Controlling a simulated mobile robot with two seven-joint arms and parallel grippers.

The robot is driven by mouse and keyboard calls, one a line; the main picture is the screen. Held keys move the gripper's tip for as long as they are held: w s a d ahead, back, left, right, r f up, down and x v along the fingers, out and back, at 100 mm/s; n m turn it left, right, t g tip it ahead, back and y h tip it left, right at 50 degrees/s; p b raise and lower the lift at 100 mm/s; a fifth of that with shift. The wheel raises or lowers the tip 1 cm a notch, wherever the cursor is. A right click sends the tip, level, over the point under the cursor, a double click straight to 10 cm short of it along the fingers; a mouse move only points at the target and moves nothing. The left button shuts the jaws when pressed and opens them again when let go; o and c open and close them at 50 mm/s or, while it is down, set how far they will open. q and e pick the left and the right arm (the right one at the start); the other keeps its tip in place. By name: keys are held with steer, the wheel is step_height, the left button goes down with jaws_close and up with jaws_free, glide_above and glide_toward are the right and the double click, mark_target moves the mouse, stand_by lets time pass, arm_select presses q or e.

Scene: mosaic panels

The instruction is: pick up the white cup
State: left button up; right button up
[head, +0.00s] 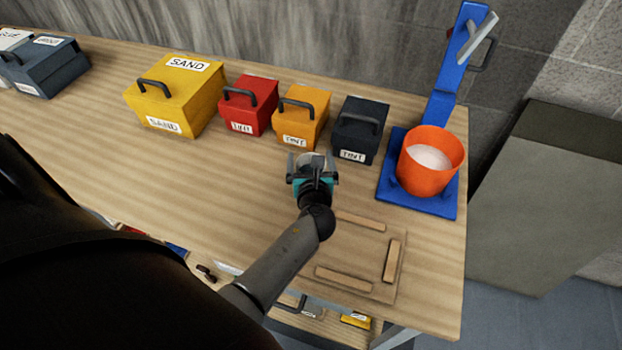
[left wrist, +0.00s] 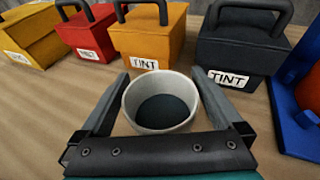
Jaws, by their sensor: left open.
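The white cup (left wrist: 140,112) stands upright on the table between the fingers of my left gripper (left wrist: 160,95) in the left wrist view. The cup's inside looks dark. The gripper is open, with one finger on each side of the cup; I cannot tell whether either finger touches it. In the head view my left gripper (head: 312,168) is over the middle of the table and hides most of the cup; a pale bit of its rim shows between the fingers. My right gripper does not show.
Behind the cup stand a dark TINT box (head: 360,128), an orange box (head: 303,116), a red box (head: 249,104) and a yellow SAND box (head: 177,95). An orange bucket (head: 425,170) sits on a blue stand (head: 390,197) at right. Wooden strips (head: 391,261) lie near the front edge.

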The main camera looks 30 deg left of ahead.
arm_select(q)
steer(key=shift+w+a+f, duration=0.15)
steer(key=shift+w+a, duration=0.05)
steer(key=shift+c, duration=0.2)
steer(key=c, duration=1.4)
